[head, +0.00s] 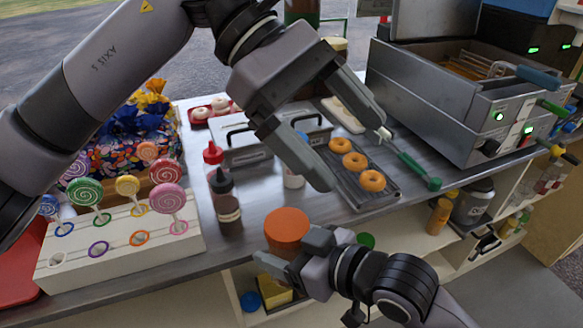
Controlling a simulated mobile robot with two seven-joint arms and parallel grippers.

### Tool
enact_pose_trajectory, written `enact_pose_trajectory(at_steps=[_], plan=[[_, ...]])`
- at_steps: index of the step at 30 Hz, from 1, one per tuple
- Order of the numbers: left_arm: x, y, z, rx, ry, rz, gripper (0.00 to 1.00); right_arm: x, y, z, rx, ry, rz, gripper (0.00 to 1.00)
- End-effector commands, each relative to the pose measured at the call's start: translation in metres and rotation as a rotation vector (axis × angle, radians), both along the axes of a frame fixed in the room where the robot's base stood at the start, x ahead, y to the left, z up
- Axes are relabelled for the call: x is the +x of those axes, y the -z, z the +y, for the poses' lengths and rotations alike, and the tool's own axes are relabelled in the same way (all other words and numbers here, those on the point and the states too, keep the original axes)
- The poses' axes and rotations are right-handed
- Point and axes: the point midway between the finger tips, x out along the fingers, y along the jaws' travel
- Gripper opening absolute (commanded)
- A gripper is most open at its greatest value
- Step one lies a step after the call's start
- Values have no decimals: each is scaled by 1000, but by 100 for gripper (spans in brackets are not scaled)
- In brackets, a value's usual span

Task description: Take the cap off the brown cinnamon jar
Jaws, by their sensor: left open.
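I see a round orange cap-like piece (287,228) at the counter's front edge, top facing up. No brown jar body shows clearly under it; my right gripper hides what is below. My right gripper (292,256) is right against its lower front side, and I cannot tell whether its fingers close on it. My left gripper (350,145) is open and empty, above the counter, up and to the right of the orange piece. A brown cylinder with a green lower part (303,12) shows partly behind my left arm; I cannot tell what it is.
A red-topped bottle (213,158) and a black-topped dark bottle (227,203) stand left of the orange piece. A lollipop stand (120,251) is farther left. A doughnut tray (367,195) and fryer (455,110) are on the right. Shelves with jars lie below the counter.

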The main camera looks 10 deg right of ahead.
Motion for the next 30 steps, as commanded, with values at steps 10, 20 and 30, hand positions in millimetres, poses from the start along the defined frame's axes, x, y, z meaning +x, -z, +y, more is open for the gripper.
enact_pose_trajectory(at_steps=[10, 20, 30], plan=[[18, 62, 18, 508, 22, -408, 90, 0, -1, 0, 3, 0, -3, 0], [37, 78, 39, 692, 7, -546, 90, 0, -1, 0, 3, 0, -3, 0], [36, 126, 39, 691, 9, -544, 90, 0, -1, 0, 3, 0, -3, 0]])
